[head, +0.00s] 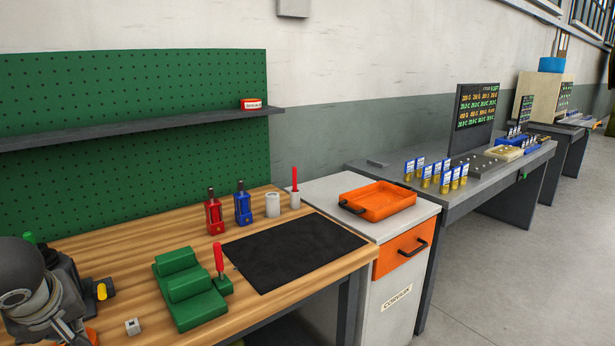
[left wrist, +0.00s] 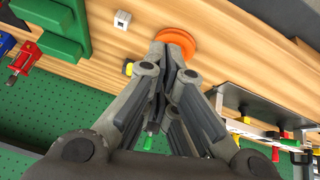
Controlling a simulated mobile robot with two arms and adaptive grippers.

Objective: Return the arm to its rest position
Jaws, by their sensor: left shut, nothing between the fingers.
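My left arm and gripper (head: 62,312) show at the lower left of the head view, over the left part of the wooden bench (head: 120,245). In the left wrist view the left gripper (left wrist: 174,62) has its fingers together, with nothing held between them. An orange disc (left wrist: 180,36) lies on the bench beyond the fingertips and is partly hidden by them. A small white cube (head: 132,327) is on the bench to the right of the gripper; it also shows in the left wrist view (left wrist: 121,19). My right gripper is in neither view.
A green stepped fixture (head: 185,290) stands right of the gripper. Red (head: 214,214) and blue (head: 242,205) tools stand behind a black mat (head: 295,250). A tool rack (left wrist: 265,105) is at the right of the wrist view. A pegboard (head: 130,85) with a shelf (head: 140,128) rises behind.

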